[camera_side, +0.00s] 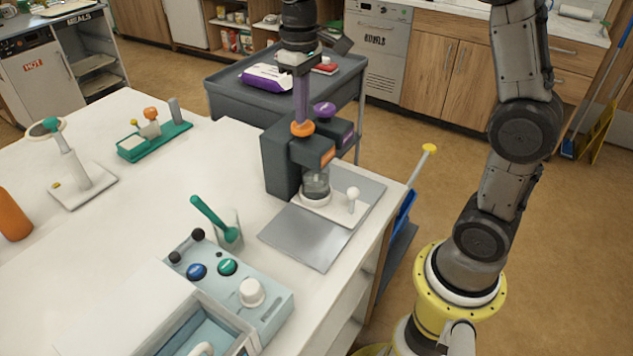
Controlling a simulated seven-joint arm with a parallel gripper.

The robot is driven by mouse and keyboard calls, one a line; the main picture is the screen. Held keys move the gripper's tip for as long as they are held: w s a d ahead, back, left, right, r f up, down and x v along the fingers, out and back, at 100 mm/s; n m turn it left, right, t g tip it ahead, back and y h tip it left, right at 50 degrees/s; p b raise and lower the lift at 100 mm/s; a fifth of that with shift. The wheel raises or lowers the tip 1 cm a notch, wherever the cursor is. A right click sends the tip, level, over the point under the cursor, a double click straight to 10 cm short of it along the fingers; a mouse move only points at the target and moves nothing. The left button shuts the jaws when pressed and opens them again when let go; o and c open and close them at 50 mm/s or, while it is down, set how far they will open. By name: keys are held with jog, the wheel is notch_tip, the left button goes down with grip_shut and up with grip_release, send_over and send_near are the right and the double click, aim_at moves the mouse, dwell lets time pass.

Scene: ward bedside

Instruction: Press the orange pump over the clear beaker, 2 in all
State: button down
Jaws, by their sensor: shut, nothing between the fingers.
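A dark dispenser block (278,165) stands on the table near its right edge. Its orange pump (302,129) is on the front left top, with an orange label on the face below. A purple pump (324,109) stands behind it to the right. The clear beaker (316,184) stands upright below the orange-labelled front, on a white stand. My gripper (302,119) points straight down, shut and empty, with its tips right above the orange pump. I cannot tell whether they touch it. The beaker's contents are hard to make out.
A white knob (353,193) rises beside the beaker, and a metal plate (310,235) lies in front. A cup with a green spoon (228,235) and a control box with buttons (240,285) stand at the front. A grey cart (225,90) is behind.

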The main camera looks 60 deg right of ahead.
jog(key=shift+f, duration=1.25)
jog(key=shift+r, duration=1.65)
jog(key=shift+r, duration=3.05)
